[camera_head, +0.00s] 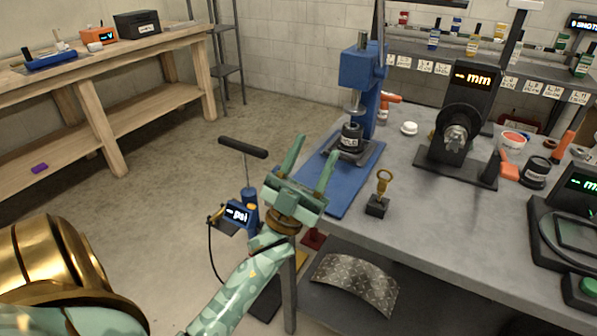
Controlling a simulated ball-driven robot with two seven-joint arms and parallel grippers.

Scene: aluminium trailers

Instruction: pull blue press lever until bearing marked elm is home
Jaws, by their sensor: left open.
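The blue press (362,68) stands on a blue base plate (352,182) at the table's left end. A dark bar (378,20), which may be its lever, rises from the press head and is cut off by the top edge. A dark bearing (352,136) with a small pale label sits under the steel ram (353,102); I cannot read the label surely, nor tell how deep the bearing sits. My left gripper (316,147) is open and empty, its green fingers pointing up, in front of the press and apart from the bar. My right gripper is out of view.
The grey table (440,225) carries a brass-ringed block (379,193), a black spindle with an "mm" display (458,130), and several cups at right. A pump with a black T-handle (243,147) stands on the floor.

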